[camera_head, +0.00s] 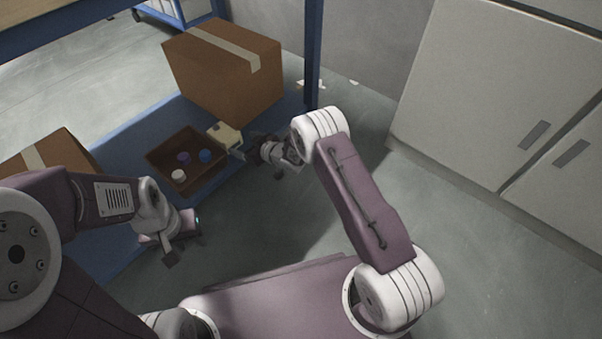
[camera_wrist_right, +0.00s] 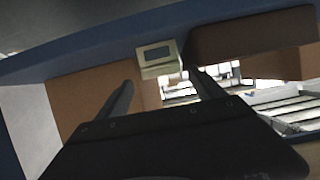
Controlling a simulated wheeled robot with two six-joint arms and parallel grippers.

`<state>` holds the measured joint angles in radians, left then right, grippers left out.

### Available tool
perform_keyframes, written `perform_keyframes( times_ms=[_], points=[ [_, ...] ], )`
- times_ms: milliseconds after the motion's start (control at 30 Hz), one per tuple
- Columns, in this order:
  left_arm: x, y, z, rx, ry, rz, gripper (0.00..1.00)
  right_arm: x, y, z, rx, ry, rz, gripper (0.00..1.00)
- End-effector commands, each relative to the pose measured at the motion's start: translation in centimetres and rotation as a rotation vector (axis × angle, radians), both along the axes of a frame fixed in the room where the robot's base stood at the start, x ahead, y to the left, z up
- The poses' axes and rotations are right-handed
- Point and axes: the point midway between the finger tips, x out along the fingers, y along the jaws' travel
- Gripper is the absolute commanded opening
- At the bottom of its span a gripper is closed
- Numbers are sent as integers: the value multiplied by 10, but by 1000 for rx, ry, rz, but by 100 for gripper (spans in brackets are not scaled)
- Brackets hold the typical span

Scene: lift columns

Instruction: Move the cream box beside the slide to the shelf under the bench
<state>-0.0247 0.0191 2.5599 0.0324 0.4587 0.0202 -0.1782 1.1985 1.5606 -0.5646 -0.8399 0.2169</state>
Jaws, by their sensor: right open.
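The small cream box (camera_head: 226,136) is on the blue lower shelf (camera_head: 125,185) under the bench, between a brown tray and a large cardboard box. My right gripper (camera_head: 240,151) is open, just to the right of the cream box. In the right wrist view the cream box (camera_wrist_right: 157,57) shows beyond the gap between the two open fingertips (camera_wrist_right: 163,82); I cannot tell whether they touch it. My left gripper (camera_head: 170,256) is low in front of the shelf, away from the box; its fingers are too unclear to judge. I cannot make out a slide.
The brown tray (camera_head: 157,160) holds several small round items. Large cardboard boxes stand on the shelf behind (camera_head: 228,80) and at the left (camera_head: 55,152). A blue bench post (camera_head: 313,55) rises near my right gripper. Grey cabinets (camera_head: 480,90) stand right; the floor between is clear.

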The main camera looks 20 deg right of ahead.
Motion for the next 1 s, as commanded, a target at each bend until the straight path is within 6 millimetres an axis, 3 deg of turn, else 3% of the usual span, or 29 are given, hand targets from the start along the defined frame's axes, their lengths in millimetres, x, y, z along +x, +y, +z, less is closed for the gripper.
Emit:
perform_keyframes(
  times_ms=[133,200,267,367,400,500,600,700,800,1000],
  points=[
    [0,0,0,0,0,0,36,0,-24,15,-52,52,-70,78],
    [0,0,0,0,0,0,36,-10,-56,30,-114,132,-156,78],
    [0,0,0,0,0,0,36,-32,-89,43,-173,232,-244,78],
    [0,0,0,0,0,0,36,-95,-141,62,-253,432,-382,78],
    [0,0,0,0,0,0,36,-129,-158,68,-276,522,-430,78],
    [0,0,0,0,0,0,36,-221,-185,81,-307,742,-518,78],
    [0,0,0,0,0,0,36,-296,-194,87,-310,915,-559,78],
    [0,0,0,0,0,0,36,-339,-194,89,-305,1013,-573,78],
    [0,0,0,0,0,0,36,-353,-194,90,-304,1048,-574,78],
    [0,0,0,0,0,0,36,-354,-193,90,-305,1049,-574,78]
  ],
)
